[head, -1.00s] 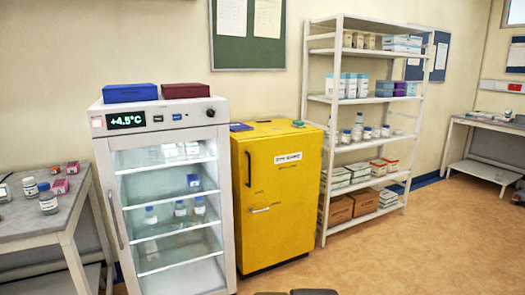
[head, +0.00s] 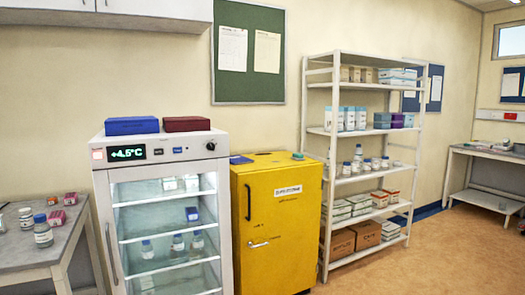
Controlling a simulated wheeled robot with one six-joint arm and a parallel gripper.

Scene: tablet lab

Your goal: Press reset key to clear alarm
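A glass-door fridge (head: 105,235) stands left of centre in the head view. Its top panel carries a lit display (head: 126,152) reading +4.5°C. Right of the display are a small dark key (head: 159,152) and a small blue key (head: 178,150); their labels are too small to read, so I cannot tell which is reset. A round dark knob (head: 210,146) sits at the panel's right end, and a small reddish mark (head: 97,154) at its left end. Nothing touches the panel. My gripper is not in view.
A blue box (head: 131,126) and a dark red box (head: 187,123) lie on the fridge. A yellow cabinet (head: 275,225) stands close on its right, then a stocked white shelf (head: 312,130). A grey table (head: 30,252) with bottles is at left. Floor shows at lower right.

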